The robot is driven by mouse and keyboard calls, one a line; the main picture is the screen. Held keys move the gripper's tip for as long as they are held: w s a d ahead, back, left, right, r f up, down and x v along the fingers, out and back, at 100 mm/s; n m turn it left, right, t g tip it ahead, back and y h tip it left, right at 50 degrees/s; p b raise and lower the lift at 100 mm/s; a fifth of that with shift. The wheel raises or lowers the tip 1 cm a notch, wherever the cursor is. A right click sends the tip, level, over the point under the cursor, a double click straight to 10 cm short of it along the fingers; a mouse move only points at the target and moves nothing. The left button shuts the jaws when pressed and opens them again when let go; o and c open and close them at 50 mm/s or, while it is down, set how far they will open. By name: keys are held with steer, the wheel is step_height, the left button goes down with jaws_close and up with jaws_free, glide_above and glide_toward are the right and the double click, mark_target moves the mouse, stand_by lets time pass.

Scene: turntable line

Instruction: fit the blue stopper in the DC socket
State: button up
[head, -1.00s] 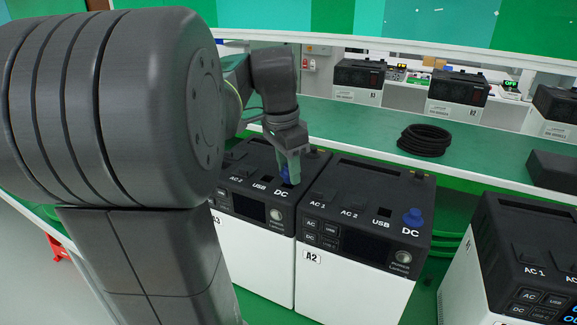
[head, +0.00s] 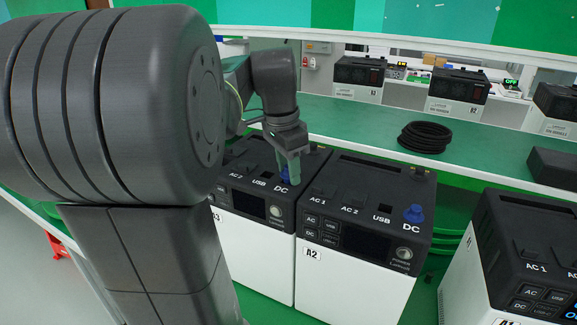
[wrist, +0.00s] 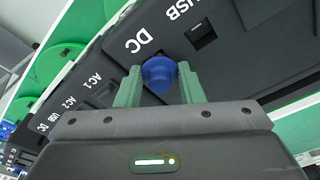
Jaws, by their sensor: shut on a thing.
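My gripper (head: 291,172) is over the power unit labelled A3 (head: 240,228), pointing down at its top near the DC label. It is shut on a blue stopper (wrist: 159,74). In the wrist view the stopper sits between the two green fingertips, just below the DC label. The stopper also shows at the fingertips in the head view (head: 284,175). It is down at the top face, where the DC socket is hidden under it. I cannot tell how deep it sits in the socket.
Unit A2 (head: 352,270) stands directly to the right, with another blue stopper (head: 414,213) at its DC socket. Unit A1 (head: 475,290) is farther right. A black cable coil (head: 425,138) and a dark box (head: 553,170) lie on the green bench behind.

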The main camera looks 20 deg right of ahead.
steer(key=shift+f, duration=0.2)
steer(key=o, duration=1)
steer(key=shift+o, duration=0.2)
step_height(320, 180, up, 14)
steer(key=a, duration=0.1)
steer(key=shift+s+a+f, duration=0.15)
steer(key=shift+a, duration=0.2)
steer(key=shift+f, duration=0.1)
steer(key=f, duration=0.4)
steer(key=d+f, duration=0.1)
steer(key=f, duration=0.8)
steer(key=shift+d+f, duration=0.3)
steer(key=shift+d, duration=0.05)
steer(key=shift+r, duration=0.25)
steer(key=shift+r, duration=0.1)
